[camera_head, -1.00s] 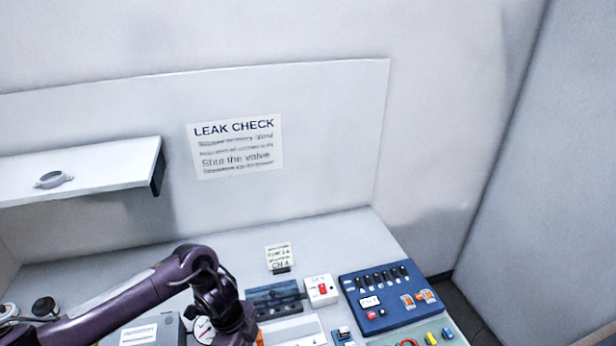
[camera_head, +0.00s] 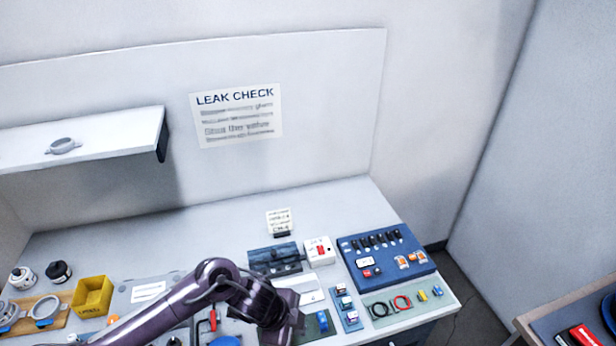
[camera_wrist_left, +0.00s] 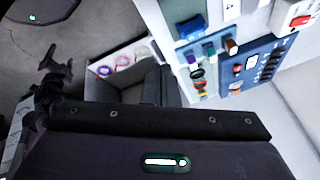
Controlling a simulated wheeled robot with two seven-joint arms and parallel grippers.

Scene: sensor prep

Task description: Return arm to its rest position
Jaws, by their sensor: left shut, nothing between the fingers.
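My left arm (camera_head: 180,310) reaches in from the lower left over the bench and bends down at a purple joint. Its left gripper (camera_head: 284,328) is at the bottom edge of the head view, in front of the small switch blocks, shut and empty. Its fingertips are hard to make out there. In the left wrist view, my own dark housing fills the lower part. My right gripper does not clearly show.
The bench (camera_head: 330,200) holds a blue switch panel (camera_head: 385,262), a white box with a red switch (camera_head: 320,251), a yellow bin (camera_head: 92,296) and a wooden ring holder (camera_head: 40,312). A shelf (camera_head: 90,140) juts out at left. A second table (camera_head: 530,322) stands at lower right.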

